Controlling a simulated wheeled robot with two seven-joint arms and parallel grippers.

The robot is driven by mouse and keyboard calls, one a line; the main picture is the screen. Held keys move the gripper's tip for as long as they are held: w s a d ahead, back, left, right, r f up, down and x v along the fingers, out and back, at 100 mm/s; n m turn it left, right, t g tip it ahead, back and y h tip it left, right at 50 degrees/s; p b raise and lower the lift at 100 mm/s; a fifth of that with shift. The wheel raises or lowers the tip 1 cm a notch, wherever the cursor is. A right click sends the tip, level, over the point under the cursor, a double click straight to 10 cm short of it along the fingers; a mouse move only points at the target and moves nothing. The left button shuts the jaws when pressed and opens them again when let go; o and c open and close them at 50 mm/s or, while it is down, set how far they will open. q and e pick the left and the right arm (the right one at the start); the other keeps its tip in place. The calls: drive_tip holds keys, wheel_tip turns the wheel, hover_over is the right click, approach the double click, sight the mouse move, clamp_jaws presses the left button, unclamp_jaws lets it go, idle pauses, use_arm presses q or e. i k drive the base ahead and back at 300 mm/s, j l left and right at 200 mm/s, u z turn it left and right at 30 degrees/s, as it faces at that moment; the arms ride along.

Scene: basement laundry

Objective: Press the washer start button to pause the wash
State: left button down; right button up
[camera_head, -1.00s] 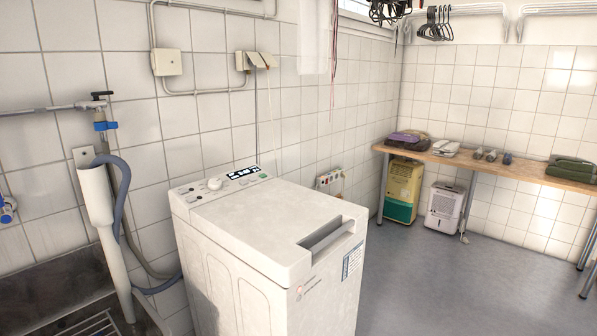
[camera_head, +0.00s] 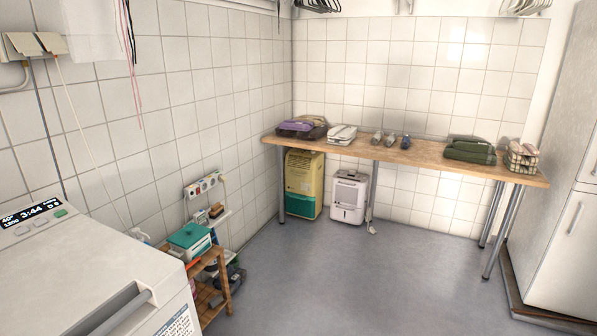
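The white top-loading washer (camera_head: 75,282) stands at the lower left, cut off by the picture's edge. Its lid is closed, with a recessed grey handle at the front. On the back control panel a lit display (camera_head: 33,213) reads 3:44, with smaller text beside it. A small green button (camera_head: 61,213) sits just right of the display; I cannot read any label on it. The left part of the panel is out of view. Neither of my grippers shows.
A wooden shelf cart (camera_head: 210,290) stands right of the washer by the wall. A long wooden table (camera_head: 420,155) runs along the back wall, with a dehumidifier (camera_head: 348,198) under it. The grey floor (camera_head: 370,280) between is clear.

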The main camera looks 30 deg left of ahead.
sight(62, 211)
drive_tip(key=i+u, duration=0.35)
drive_tip(key=i, duration=0.3)
drive_tip(key=i+l+u, duration=0.3)
drive_tip(key=i, duration=0.3)
drive_tip(key=i+j+u, duration=0.15)
drive_tip(key=u, duration=0.3)
drive_tip(key=i+u, duration=0.6)
drive_tip(key=u, duration=0.25)
drive_tip(key=i+u, duration=0.25)
drive_tip(key=u, duration=0.2)
drive_tip(key=i+l+u, duration=0.2)
drive_tip(key=u, duration=0.25)
